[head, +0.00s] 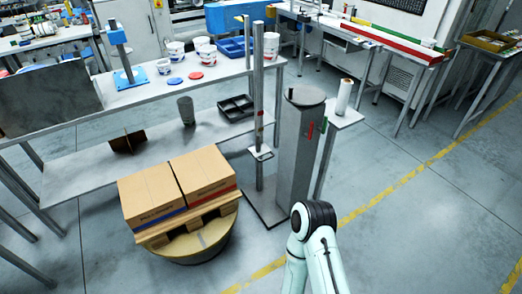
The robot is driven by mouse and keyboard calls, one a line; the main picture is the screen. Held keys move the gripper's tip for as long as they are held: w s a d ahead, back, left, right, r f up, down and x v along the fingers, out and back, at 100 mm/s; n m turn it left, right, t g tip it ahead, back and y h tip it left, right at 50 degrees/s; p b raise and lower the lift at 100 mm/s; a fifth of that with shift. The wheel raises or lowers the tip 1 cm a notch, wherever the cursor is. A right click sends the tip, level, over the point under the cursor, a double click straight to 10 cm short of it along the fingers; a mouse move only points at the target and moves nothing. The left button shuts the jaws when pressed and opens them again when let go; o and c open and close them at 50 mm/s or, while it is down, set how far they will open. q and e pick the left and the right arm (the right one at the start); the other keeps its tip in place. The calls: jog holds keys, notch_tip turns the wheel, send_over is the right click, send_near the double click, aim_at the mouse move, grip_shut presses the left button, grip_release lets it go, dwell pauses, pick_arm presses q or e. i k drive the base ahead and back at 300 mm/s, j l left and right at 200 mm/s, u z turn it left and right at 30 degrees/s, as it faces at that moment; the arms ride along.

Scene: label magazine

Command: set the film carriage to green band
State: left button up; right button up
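A grey upright post (258,90) stands beside the turntable and carries small coloured marks, including a reddish one. A small pale bracket (260,153), which looks like the film carriage, sits low on this post, below the reddish mark. I cannot make out a green band on the post. A thick grey column (297,150) stands just right of the post, with a red piece (310,131) and a small green piece (323,127) on or near its upper side. Neither gripper shows; only bent links of one of my arms are visible at the bottom.
Two cartons (205,171) sit on a wooden pallet (190,218) on the round turntable (207,248). A white roll (343,97) stands on a small table (340,116) to the right. A long bench (130,82) with tubs is behind. The floor at right is clear.

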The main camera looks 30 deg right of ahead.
aim_at(259, 149)
jog(key=i+l, duration=0.8)
jog(key=i+l+z, duration=0.15)
jog(key=i+l, duration=0.6)
jog(key=i, duration=0.2)
